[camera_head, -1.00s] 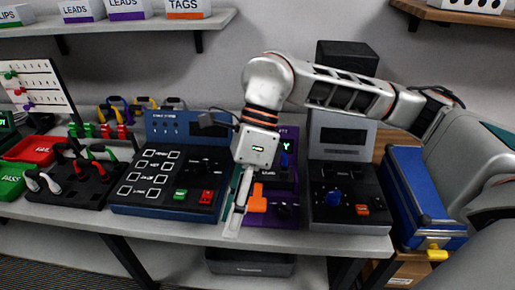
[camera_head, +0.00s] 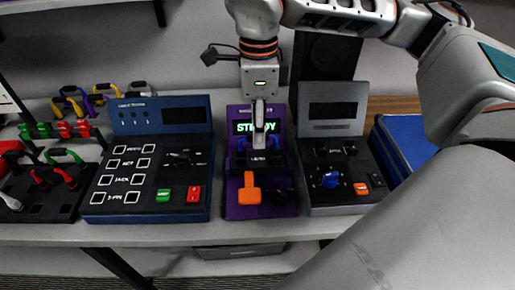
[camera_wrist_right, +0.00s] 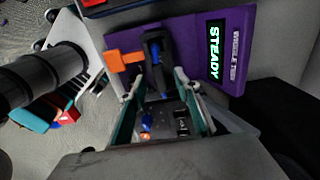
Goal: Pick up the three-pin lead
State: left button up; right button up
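A black lead with a looped shape (camera_wrist_right: 155,62) sits upright at the purple wiggle tester (camera_head: 232,205), between blue clamps (camera_head: 276,143). I cannot make out its pins, so I cannot tell for sure that it is the three-pin lead. My right gripper (camera_head: 258,142) points down over it and hides most of it in the head view. In the right wrist view its two teal-backed fingers (camera_wrist_right: 157,80) stand apart on either side of the lead, with no clear contact. My left gripper is not in view.
The tester's screen (camera_head: 257,127) reads STEADY, and an orange lever (camera_head: 249,189) stands at its front. A blue cable tester (camera_head: 100,205) is to the left, a grey-black device (camera_head: 333,130) to the right. Several coloured leads (camera_head: 72,100) stand at the back left.

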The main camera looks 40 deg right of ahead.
notch_tip(320, 180, down, 2)
jog(key=shift+f, duration=0.5)
grip_shut()
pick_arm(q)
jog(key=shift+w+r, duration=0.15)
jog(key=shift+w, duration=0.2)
pick_arm(e)
jog(key=shift+r, duration=0.1)
